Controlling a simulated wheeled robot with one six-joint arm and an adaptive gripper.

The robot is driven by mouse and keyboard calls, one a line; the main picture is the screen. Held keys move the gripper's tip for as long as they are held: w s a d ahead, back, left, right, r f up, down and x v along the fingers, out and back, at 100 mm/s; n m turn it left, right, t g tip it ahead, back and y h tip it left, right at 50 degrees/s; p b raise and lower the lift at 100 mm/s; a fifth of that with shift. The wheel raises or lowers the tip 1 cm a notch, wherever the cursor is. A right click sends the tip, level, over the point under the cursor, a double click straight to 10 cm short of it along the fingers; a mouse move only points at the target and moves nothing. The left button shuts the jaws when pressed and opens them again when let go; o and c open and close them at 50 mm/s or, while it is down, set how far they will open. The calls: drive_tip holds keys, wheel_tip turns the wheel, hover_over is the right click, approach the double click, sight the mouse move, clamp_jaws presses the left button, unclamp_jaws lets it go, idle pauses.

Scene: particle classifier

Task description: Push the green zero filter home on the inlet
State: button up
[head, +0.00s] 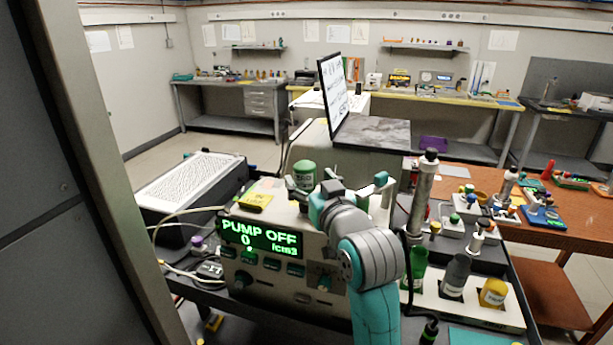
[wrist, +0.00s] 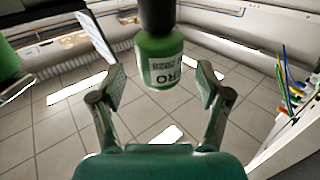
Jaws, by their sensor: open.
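The green zero filter (wrist: 162,65), with a white label partly reading "ZERO", is in the wrist view between the two fingers of my gripper (wrist: 158,92). The fingers are open, with a visible gap on each side of the filter. A dark cylinder (wrist: 157,15) joins the filter's upper end in that view; I cannot tell how far the two are seated. In the head view the green filter (head: 304,172) shows upright above the top of the classifier (head: 285,222), beside my arm's end. My wrist and arm hide the contact below it.
The classifier's display (head: 262,238) reads "PUMP OFF" and 0 /cm3. A tall metal column (head: 421,195) and a rack with green, grey and yellow bottles (head: 454,275) stand to the right. A monitor (head: 333,92) stands behind.

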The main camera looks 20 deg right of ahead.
drive_tip(key=s, duration=0.9)
drive_tip(key=shift+s+d, duration=0.15)
drive_tip(key=shift+d, duration=0.05)
drive_tip(key=shift+f, duration=0.1)
drive_tip(key=s+f+g, duration=0.1)
drive_tip(key=s+f, duration=0.4)
drive_tip(key=f, duration=0.3)
drive_tip(key=s+f+m+h, duration=0.1)
drive_tip(key=s+f, duration=0.3)
drive_tip(key=f, duration=0.4)
drive_tip(key=s+f+g, duration=0.1)
drive_tip(key=s+f, duration=0.4)
drive_tip(key=f, duration=0.4)
drive_tip(key=s+f, duration=0.3)
drive_tip(key=s, duration=1)
drive_tip(key=s+f+g, duration=0.1)
drive_tip(key=s+f, duration=0.3)
drive_tip(key=s, duration=1)
drive_tip(key=shift+s+a, duration=0.25)
drive_tip(key=shift+s, duration=0.05)
drive_tip(key=shift+c, duration=0.2)
